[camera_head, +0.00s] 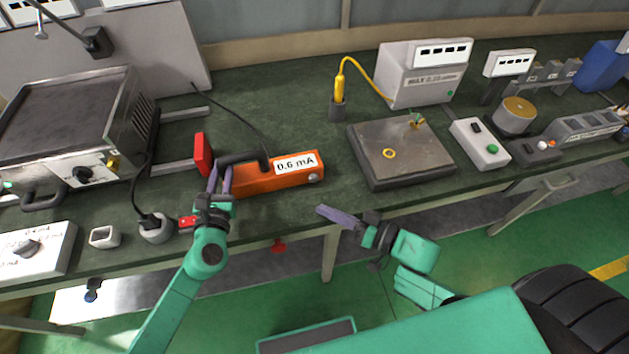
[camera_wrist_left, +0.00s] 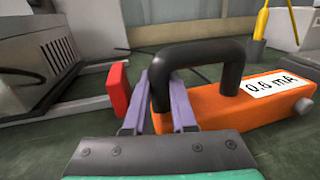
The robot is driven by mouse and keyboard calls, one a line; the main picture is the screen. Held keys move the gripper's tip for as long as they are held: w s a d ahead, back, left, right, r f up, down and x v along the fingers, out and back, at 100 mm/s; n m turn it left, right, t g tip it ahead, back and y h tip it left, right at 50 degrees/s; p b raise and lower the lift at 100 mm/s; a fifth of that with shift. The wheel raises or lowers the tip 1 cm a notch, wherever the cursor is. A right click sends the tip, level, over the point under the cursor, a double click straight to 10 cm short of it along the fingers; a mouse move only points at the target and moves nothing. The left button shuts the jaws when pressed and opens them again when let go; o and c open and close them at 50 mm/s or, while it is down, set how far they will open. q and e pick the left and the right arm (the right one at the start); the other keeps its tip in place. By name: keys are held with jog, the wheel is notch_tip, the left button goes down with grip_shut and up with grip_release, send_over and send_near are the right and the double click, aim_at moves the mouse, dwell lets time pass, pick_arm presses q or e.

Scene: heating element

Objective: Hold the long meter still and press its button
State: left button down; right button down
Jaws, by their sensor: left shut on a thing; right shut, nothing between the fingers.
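The long orange meter (camera_head: 266,182) lies on the green bench and its label reads 0.6 mA. It also shows in the left wrist view (camera_wrist_left: 206,115). A grey round button (camera_head: 315,178) sits at its right end. A black handle (camera_wrist_left: 203,56) arches over its left part. My left gripper (camera_head: 221,178) is shut on the meter's left end, by the handle, with a purple finger on each side; the exact contact is partly hidden.
A red block (camera_head: 202,154) stands just left of the meter. A black cable runs from the meter toward the back. A dark plate (camera_head: 402,175) with a yellow ring lies to the right. A heater (camera_head: 70,130) stands at left. Bench behind the meter is mostly clear.

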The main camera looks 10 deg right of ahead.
dwell(0.3)
pick_arm(q)
jog(key=c, duration=0.7)
grip_release()
jog(key=shift+o, duration=0.2)
